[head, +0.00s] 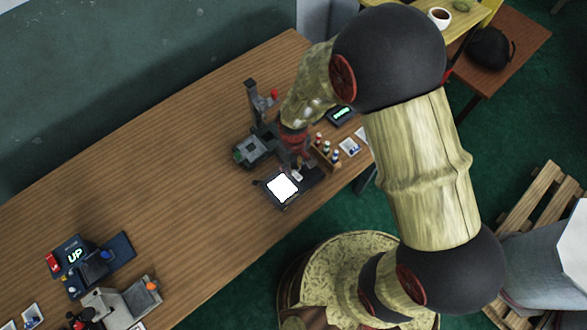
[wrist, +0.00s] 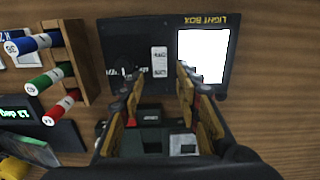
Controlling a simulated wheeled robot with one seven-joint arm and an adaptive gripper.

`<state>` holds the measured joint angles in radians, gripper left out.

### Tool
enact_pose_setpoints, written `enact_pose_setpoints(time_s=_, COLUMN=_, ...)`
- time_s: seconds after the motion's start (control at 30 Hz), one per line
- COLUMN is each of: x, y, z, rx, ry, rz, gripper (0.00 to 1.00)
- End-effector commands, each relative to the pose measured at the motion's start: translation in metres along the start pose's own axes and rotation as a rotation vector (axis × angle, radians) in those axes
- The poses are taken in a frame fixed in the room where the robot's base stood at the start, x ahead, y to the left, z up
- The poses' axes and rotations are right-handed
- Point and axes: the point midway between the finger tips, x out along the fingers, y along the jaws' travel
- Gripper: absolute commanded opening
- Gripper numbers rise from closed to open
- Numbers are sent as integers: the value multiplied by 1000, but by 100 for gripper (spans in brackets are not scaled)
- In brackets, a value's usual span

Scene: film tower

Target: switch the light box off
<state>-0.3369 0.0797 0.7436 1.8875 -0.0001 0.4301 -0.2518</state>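The light box (wrist: 240,28) is a dark flat box on the wooden table, with its name in yellow letters. Its panel (wrist: 203,57) glows bright white; the lit panel also shows in the head view (head: 283,187). The left finger is close to the knob, and the right one overlaps the panel's edge; I cannot tell whether either touches. In the head view my gripper (head: 298,165) is partly hidden by my wrist.
A wooden rack (wrist: 72,60) with blue-, green- and red-banded vials stands beside the box. A dark device (head: 255,146) stands behind the box. The table's middle (head: 165,170) is clear.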

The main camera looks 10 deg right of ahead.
Motion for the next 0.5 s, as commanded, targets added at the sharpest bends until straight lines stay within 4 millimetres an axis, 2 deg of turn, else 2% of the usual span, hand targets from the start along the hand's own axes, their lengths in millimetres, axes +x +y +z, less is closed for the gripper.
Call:
enact_pose_setpoints(time_s=0.13, x=12, y=0, z=1, rx=0, ry=-2, rz=-1, gripper=33)
enact_pose_setpoints(time_s=0.43, x=14, y=0, z=0, rx=0, ry=0, rz=0, gripper=33)
enact_pose_setpoints(time_s=0.5, x=14, y=0, z=0, rx=0, ry=0, rz=0, gripper=30)
